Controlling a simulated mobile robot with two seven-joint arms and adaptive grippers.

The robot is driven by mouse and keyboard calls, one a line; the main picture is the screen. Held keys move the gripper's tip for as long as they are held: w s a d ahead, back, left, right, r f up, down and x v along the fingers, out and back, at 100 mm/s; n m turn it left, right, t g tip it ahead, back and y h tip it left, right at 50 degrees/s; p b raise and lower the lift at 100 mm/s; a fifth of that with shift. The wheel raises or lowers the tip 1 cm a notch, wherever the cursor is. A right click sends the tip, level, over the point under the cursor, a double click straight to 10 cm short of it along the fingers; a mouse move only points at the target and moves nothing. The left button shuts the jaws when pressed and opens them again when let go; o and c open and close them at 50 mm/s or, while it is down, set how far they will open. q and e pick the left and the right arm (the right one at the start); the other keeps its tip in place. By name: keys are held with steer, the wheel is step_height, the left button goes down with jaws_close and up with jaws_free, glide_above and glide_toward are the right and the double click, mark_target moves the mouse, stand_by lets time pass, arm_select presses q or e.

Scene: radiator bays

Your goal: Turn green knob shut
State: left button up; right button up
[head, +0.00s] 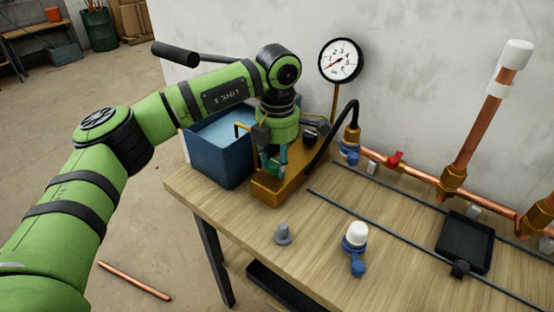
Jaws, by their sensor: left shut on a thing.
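My left gripper (270,168) reaches down over the brass-coloured pump block (268,193) at the left part of the bench. Its fingers are shut on the green knob at the block's top, which the fingers almost wholly hide. How far the knob is turned cannot be told. A round pressure gauge (340,60) with a red needle stands behind on a brass stem. My right gripper is not in view.
A blue tank (218,150) stands beside the block, and a black-gripped lever (175,53) extends above it. A black hose (338,125) runs to the copper pipework (422,180). A grey fitting (283,234), a blue-and-white valve (356,238) and a black tray (466,241) sit on the wooden bench (318,275).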

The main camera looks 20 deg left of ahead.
mark_target(276, 164)
arm_select(q)
steer(key=shift+s+f, duration=0.15)
steer(key=shift+f, duration=0.1)
steer(key=o, duration=1.1)
steer(key=shift+r, duration=0.1)
steer(key=shift+o, duration=0.2)
steer(key=shift+a, duration=0.1)
steer(key=shift+r, duration=0.35)
step_height(276, 164, up, 12)
steer(key=shift+d+f, duration=0.2)
steer(key=shift+f, duration=0.05)
steer(key=shift+s+f, duration=0.1)
steer(key=shift+s, duration=0.05)
